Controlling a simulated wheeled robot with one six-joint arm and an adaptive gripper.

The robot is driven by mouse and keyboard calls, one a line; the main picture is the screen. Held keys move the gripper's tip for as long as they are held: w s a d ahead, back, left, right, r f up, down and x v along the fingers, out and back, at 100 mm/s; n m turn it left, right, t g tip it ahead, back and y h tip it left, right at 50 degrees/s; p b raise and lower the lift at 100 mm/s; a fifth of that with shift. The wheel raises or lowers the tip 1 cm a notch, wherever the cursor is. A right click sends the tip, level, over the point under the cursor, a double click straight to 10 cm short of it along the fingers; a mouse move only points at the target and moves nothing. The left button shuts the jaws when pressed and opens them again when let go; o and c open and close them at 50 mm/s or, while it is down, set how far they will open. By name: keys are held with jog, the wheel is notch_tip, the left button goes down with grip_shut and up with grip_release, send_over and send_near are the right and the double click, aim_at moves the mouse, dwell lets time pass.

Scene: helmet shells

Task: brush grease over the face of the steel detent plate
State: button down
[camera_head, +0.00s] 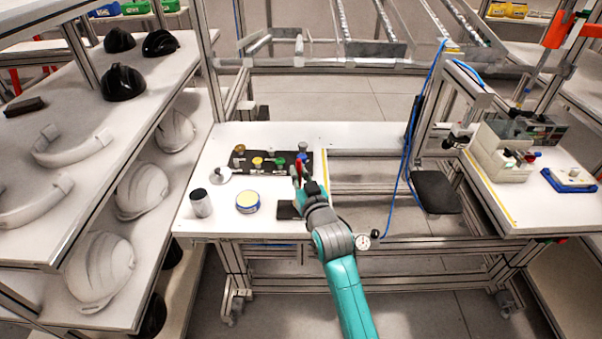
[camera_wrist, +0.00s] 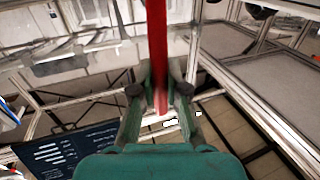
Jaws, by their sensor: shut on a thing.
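My gripper (camera_head: 302,184) is over the white workbench, near its right end. In the wrist view my gripper (camera_wrist: 160,98) is shut on a long red stick (camera_wrist: 157,40), which looks like a brush handle. The red stick (camera_head: 300,165) shows small in the head view; its bristles cannot be made out. A dark square plate (camera_head: 286,210) lies left of my gripper, partly hidden by the arm; I cannot tell if it is the steel detent plate. A blue-rimmed tin with a pale yellow top (camera_head: 248,203), perhaps the grease, stands further left on the bench.
A black strip with coloured knobs (camera_head: 258,161) lies behind my gripper. A dark-topped canister (camera_head: 201,203) and a pale disc with a knob (camera_head: 220,175) are on the left. Shelves with helmet shells (camera_head: 142,190) stand left. A second bench (camera_head: 520,200) is right, beyond an open frame.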

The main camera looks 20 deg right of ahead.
jog(key=shift+s+a, duration=0.2)
jog(key=shift+a, duration=0.3)
jog(key=shift+s+a, duration=0.15)
jog(key=shift+s, duration=0.5)
jog(key=shift+s+d, duration=0.2)
jog(key=shift+s, duration=0.15)
jog(key=shift+s+d, duration=0.15)
jog(key=shift+d, duration=0.5)
jog(key=shift+w+d, duration=0.2)
jog(key=shift+d, duration=0.15)
jog(key=shift+w, duration=0.1)
dwell(0.3)
jog(key=shift+w+d, duration=0.2)
jog(key=shift+w, duration=0.35)
